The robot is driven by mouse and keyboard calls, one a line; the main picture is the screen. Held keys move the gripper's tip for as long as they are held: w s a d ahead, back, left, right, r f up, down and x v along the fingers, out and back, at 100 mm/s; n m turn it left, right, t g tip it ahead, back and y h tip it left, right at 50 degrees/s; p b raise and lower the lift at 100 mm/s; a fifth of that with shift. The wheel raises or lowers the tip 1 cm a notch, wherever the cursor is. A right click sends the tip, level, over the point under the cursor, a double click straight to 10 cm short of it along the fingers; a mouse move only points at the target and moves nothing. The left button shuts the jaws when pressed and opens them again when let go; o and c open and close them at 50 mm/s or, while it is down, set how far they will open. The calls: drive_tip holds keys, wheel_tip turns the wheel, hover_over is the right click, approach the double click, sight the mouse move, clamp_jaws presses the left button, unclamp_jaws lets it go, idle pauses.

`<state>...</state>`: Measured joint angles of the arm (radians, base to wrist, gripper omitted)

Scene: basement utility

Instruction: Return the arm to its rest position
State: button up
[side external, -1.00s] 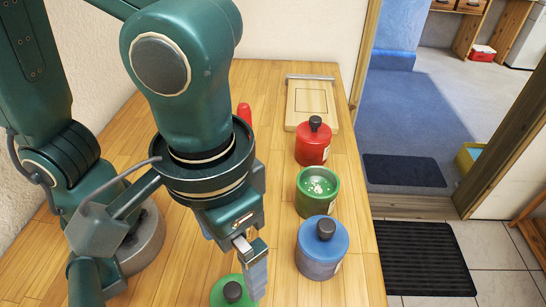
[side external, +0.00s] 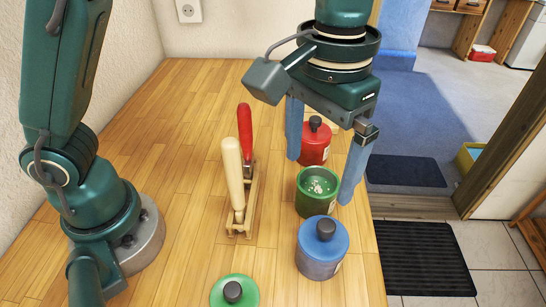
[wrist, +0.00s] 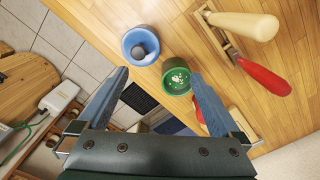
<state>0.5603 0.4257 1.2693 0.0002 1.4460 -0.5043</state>
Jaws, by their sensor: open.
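My gripper (side external: 320,180) is open and empty, with its two blue fingers spread and pointing down above the row of canisters. In the wrist view my gripper (wrist: 160,75) also shows nothing between its fingers. The open green canister (side external: 318,190) holds something white and stands between the red canister (side external: 314,148), partly hidden by my gripper, and the blue canister (side external: 322,248). The red and blue ones have lids with dark knobs. A green lid (side external: 233,292) with a dark knob lies on the table's near part.
A small wooden rack (side external: 243,220) holds a cream-handled tool (side external: 232,165) and a red-handled tool (side external: 245,130). The wooden table (side external: 175,130) is clear around the left and back. Its right edge runs beside the canisters, with a dark floor mat (side external: 425,258) beyond.

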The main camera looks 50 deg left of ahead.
drive_tip(key=w+a+f, duration=0.2)
drive_tip(key=w+a, duration=0.2)
drive_tip(key=w, duration=0.2)
drive_tip(key=shift+w, duration=0.2)
idle(0.4)
drive_tip(key=shift+f, duration=0.1)
drive_tip(key=s+a+r+n+g+h, duration=0.1)
drive_tip(key=s+a+r+n+h, duration=0.3)
drive_tip(key=s+a+r+n, duration=0.75)
wheel_tip(320, 180, down, 9)
drive_tip(key=d+m, duration=0.1)
drive_tip(key=d, duration=0.1)
drive_tip(key=shift+s+d, duration=0.2)
drive_tip(key=shift+d, duration=0.05)
drive_tip(key=shift+r+m, duration=0.1)
drive_tip(key=shift+m, duration=0.15)
idle(0.7)
